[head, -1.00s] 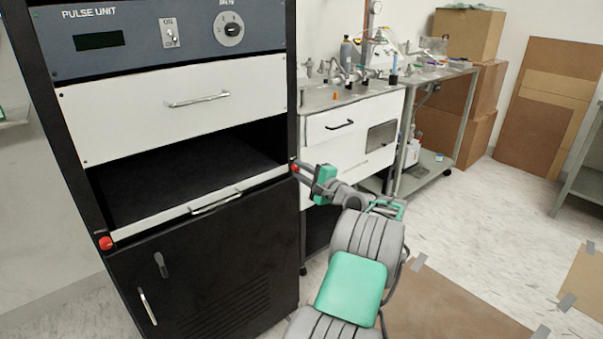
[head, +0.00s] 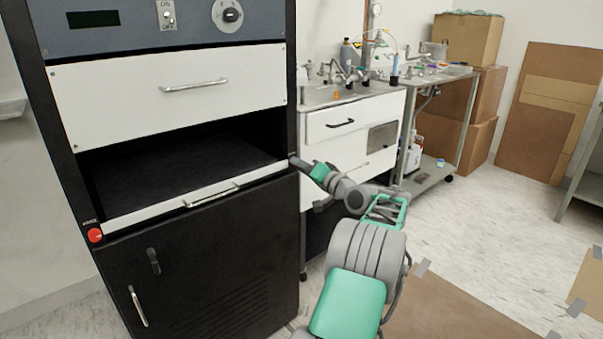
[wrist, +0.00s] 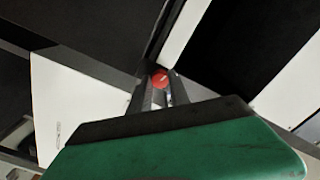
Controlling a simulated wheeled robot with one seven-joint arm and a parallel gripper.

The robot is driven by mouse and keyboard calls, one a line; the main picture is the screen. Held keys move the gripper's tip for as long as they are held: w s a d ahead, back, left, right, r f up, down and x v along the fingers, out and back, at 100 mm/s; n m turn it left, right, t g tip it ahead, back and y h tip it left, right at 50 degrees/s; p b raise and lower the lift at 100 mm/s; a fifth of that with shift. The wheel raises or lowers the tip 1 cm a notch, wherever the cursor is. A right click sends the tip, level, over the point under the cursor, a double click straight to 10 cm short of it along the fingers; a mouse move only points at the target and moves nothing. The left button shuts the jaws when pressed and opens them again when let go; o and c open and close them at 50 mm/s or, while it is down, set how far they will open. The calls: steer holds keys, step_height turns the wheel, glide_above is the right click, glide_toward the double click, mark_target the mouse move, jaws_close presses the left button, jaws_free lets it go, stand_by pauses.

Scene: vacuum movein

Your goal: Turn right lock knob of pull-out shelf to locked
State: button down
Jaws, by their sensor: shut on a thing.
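The pull-out shelf (head: 160,208) shows in the head view as a white front strip with a silver handle, below a dark open bay. Its right lock knob (wrist: 160,78) is red with a pale mark and sits between my fingertips in the wrist view. In the head view that knob is hidden behind my gripper (head: 296,162), which meets the shelf's right end. My gripper (wrist: 160,92) is shut on the knob. The left lock knob (head: 95,235), also red, is at the shelf's left end.
A white drawer (head: 170,92) with a handle is above the bay, and a black cabinet door (head: 210,260) is below. A white bench unit (head: 350,125) stands close to the right of the rack. Brown cardboard (head: 455,305) lies on the floor at right.

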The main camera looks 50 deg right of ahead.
steer(key=shift+f+n+b, duration=0.2)
steer(key=shift+n+b, duration=0.85)
steer(key=shift+n, duration=0.55)
steer(key=c, duration=1.5)
jaws_free()
steer(key=shift+r, duration=0.1)
steer(key=shift+s, duration=0.1)
steer(key=p+v, duration=0.1)
steer(key=v, duration=0.6)
steer(key=shift+s+p, duration=0.4)
